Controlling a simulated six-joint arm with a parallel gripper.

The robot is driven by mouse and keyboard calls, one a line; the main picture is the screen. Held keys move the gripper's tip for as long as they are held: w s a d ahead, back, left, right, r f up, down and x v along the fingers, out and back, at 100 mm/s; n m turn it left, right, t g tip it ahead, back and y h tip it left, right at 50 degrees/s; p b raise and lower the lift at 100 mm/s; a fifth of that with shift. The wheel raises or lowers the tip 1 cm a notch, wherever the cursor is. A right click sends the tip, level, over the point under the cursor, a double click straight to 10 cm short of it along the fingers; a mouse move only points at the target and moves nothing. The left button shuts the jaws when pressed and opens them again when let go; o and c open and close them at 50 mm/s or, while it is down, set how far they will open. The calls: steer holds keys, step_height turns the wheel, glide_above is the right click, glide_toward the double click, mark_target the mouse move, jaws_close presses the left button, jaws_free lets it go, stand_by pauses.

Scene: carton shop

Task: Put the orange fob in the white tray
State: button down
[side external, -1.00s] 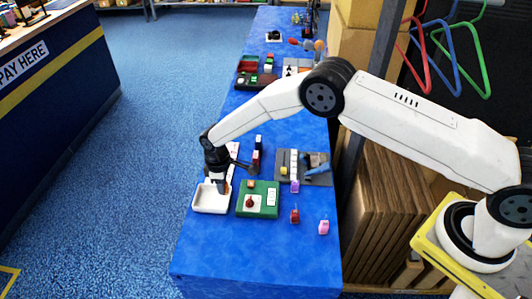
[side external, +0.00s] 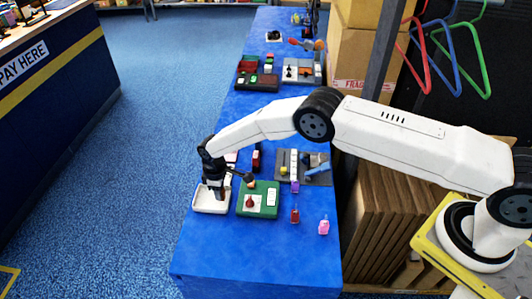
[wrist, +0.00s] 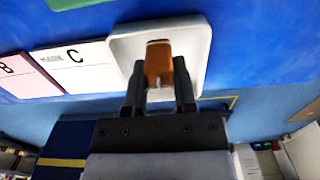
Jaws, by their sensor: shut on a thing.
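The white tray (side external: 203,204) sits near the left edge of the blue table, left of a green board. My gripper (side external: 219,192) is over the tray, pointing down, lower than the arm around it. In the wrist view my gripper (wrist: 160,85) is shut on the orange fob (wrist: 158,62), which sticks out between the fingers. The fob appears over the inside of the white tray (wrist: 197,40). I cannot tell whether the fob touches the tray floor. In the side view the gripper mostly hides the fob.
The green board (side external: 258,208) with a red piece stands right of the tray. A red tag (side external: 295,215) and a pink tag (side external: 324,227) lie to the right. The table's front is clear.

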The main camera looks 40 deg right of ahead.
steer(key=shift+f, duration=0.4)
steer(key=shift+f, duration=0.15)
steer(key=shift+c, duration=2.1)
jaws_free()
steer(key=shift+r, duration=0.2)
step_height(320, 180, up, 12)
